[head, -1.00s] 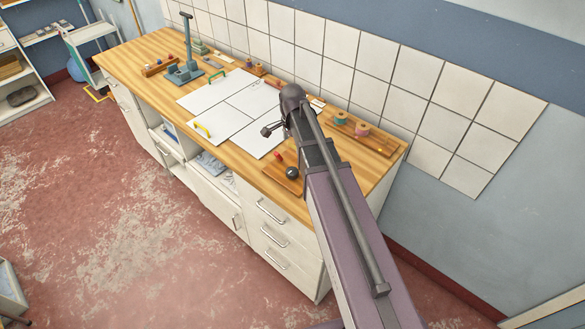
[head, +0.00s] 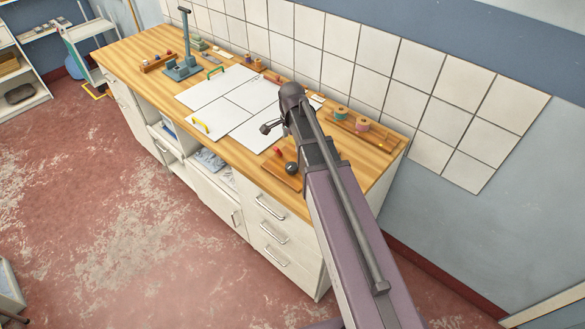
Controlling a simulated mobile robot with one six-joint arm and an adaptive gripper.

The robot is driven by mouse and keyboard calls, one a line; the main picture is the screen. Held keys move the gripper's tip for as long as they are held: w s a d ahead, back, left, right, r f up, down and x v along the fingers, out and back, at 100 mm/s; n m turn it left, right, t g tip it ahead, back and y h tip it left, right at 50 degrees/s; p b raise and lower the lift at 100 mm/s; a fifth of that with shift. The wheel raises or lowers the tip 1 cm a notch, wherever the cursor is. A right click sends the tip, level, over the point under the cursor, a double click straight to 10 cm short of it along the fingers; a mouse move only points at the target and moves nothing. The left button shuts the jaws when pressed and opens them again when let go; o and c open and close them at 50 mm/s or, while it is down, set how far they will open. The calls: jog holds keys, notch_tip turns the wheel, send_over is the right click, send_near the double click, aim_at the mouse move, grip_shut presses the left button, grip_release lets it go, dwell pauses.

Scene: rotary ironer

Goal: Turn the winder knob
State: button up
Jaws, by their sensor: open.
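A wooden board (head: 284,182) on the bench's near edge carries a dark round ball (head: 291,168) and a small red knob (head: 278,151). Another wooden board (head: 375,140) at the back right holds a teal spool (head: 341,114) and a pink spool (head: 362,125). I cannot tell which part is the winder knob. My gripper (head: 265,128) is small and dark at the far end of my arm, above the white panels and left of the ball. It is open, apart from the boards, with nothing seen in it. My arm hides part of the bench beside the ball.
White panels (head: 222,88) with a green handle (head: 215,72) and a yellow handle (head: 201,125) cover the bench's middle. A blue-grey stand (head: 185,50) rises at the far left. The tiled wall (head: 345,40) closes the back. The red floor (head: 100,200) in front is clear.

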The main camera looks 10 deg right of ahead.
aim_at(292, 165)
jog(key=shift+f+b, duration=5.6)
jog(key=shift+f, duration=0.25)
jog(key=c, duration=1.1)
jog(key=shift+d, duration=0.1)
jog(key=shift+c, duration=0.2)
